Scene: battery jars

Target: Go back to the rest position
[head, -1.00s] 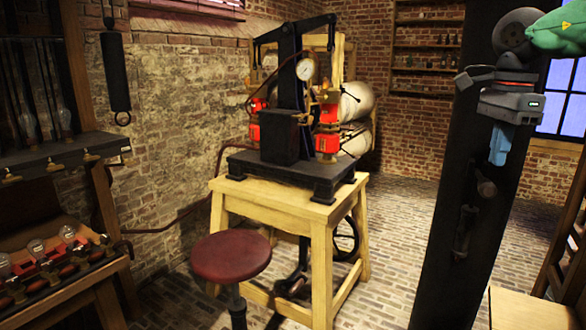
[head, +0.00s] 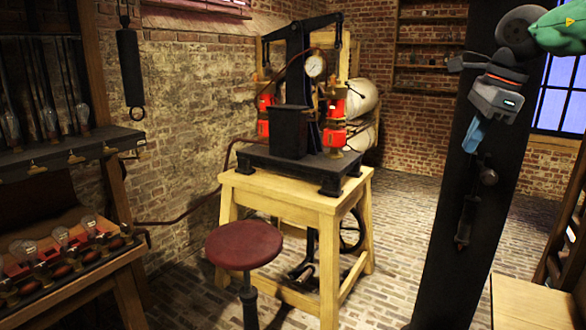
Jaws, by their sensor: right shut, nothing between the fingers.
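My right gripper (head: 472,138) is at the upper right of the head view, in front of a dark post (head: 455,215). Its light-blue fingers point down and a little left, below a grey wrist body. They are closed together and hold nothing. My right arm's green and grey links come in from the upper right corner. My left gripper is not in the head view.
A press with a gauge stands on a wooden table (head: 335,210) mid-view, with a red stool (head: 243,245) before it. A bench with several bulbs (head: 60,236) is at left. A light wooden top (head: 535,305) is at lower right. Brick floor lies between.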

